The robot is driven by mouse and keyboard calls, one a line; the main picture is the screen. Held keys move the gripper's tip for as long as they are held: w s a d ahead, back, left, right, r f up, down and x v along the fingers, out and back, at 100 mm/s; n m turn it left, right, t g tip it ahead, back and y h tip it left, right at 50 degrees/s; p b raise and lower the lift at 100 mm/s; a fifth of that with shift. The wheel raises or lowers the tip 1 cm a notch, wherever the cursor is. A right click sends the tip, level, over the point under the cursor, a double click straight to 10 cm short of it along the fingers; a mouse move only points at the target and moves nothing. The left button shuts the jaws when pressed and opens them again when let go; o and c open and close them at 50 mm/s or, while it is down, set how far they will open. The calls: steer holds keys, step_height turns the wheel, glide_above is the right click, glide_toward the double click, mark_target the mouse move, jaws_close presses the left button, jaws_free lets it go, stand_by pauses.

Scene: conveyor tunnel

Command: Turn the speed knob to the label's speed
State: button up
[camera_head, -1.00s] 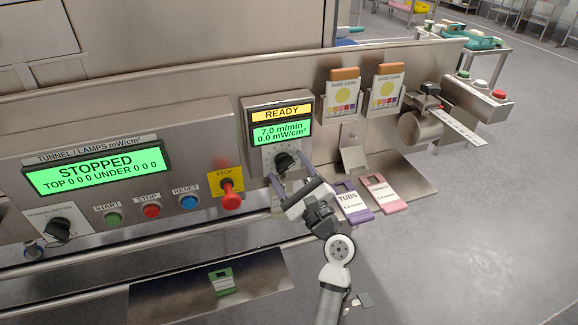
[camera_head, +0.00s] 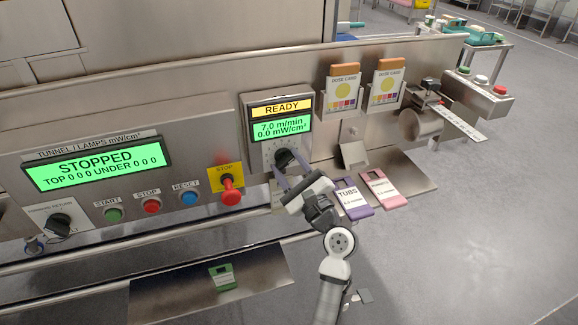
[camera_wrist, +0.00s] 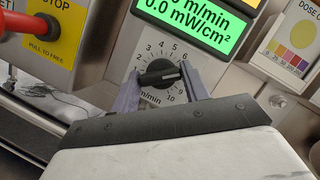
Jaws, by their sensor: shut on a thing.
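The black speed knob (camera_wrist: 160,73) sits on a white dial marked in m/min (camera_wrist: 180,50), with numbers up to 10. My gripper (camera_head: 282,170) has its two grey fingers on either side of the knob and is shut on it. The display (camera_head: 281,128) above reads READY, 7.0 m/min and 0.0 mW/cm². A purple label (camera_head: 350,199) reads TUBS, with a speed too small to read surely. A pink label (camera_head: 384,189) lies beside it, also too small to read. In the wrist view the knob's pointer lies on the right side, near the higher numbers.
The left panel screen (camera_head: 95,167) reads STOPPED. A red emergency stop (camera_head: 231,190) stands close left of my gripper, with start, stop and reset buttons (camera_head: 189,197) beyond it. Two dose cards (camera_head: 342,94) stand in holders at upper right. A green tag (camera_head: 222,277) lies on the lower shelf.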

steer(key=n+g, duration=0.1)
steer(key=n, duration=0.1)
steer(key=n+g+y+b, duration=0.1)
steer(key=n, duration=0.2)
steer(key=shift+d+n, duration=0.1)
steer(key=shift+n, duration=0.2)
steer(key=n+g, duration=0.1)
steer(key=n, duration=0.1)
steer(key=n+g, duration=0.1)
steer(key=n, duration=0.1)
steer(key=shift+r+n, duration=0.2)
steer(key=shift+n, duration=0.1)
steer(key=n+h, duration=0.1)
steer(key=n, duration=0.1)
steer(key=n+g+h+p, duration=0.1)
steer(key=n, duration=0.1)
steer(key=shift+r+n, duration=0.15)
steer(key=shift+n, duration=0.25)
steer(key=shift+n+g+h, duration=0.5)
steer(key=shift+n+h, duration=0.2)
steer(key=shift+n, duration=0.8)
steer(key=o, duration=1)
steer(key=b+v, duration=0.1)
steer(key=v, duration=1.2)
steer(key=shift+s+d+r+b, duration=0.1)
steer(key=shift+s+r+b, duration=0.05)
steer(key=shift+s+b, duration=0.25)
